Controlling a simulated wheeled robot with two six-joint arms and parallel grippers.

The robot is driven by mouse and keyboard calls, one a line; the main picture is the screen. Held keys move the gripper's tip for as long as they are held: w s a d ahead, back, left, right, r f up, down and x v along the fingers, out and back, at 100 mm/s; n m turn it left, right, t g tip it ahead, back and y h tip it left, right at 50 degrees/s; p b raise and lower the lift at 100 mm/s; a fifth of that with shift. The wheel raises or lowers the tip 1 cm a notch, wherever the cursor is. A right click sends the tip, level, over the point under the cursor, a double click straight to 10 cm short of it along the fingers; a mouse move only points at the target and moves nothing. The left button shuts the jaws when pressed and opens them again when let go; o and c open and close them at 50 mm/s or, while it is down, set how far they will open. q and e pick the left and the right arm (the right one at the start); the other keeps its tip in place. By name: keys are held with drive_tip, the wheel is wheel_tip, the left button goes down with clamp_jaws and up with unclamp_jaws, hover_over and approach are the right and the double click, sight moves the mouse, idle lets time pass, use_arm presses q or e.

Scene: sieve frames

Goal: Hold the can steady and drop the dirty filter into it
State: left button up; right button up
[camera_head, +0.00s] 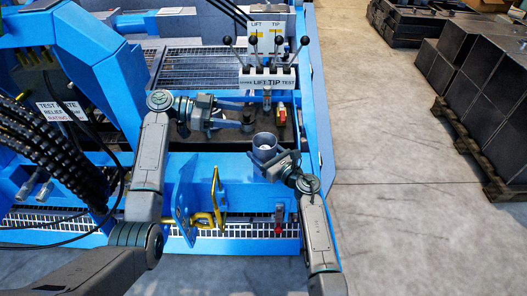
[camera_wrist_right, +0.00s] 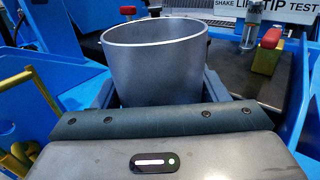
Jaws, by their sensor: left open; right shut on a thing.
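A grey, open-topped metal can (camera_head: 264,140) stands upright in my right gripper (camera_head: 268,158), which is shut on it. In the right wrist view the can (camera_wrist_right: 155,70) sits between the two fingers, and the part of its inside that shows looks empty. My left gripper (camera_head: 246,115) is open, up and left of the can, over the dark deck. A small silver cylinder (camera_wrist_right: 250,25) stands beyond the can in the right wrist view. I cannot tell whether it is the dirty filter, and I make out no filter for certain.
A lever panel marked LIFT TIP TEST (camera_head: 268,80) stands behind the can. A red handle (camera_head: 282,115) is close by on the right. A yellow bent bar (camera_head: 216,205) is at lower left. Black crates (camera_head: 490,80) stand far right, with clear floor between.

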drive_tip(key=o, duration=1.8)
drive_tip(key=shift+c, duration=0.2)
drive_tip(key=v, duration=1.2)
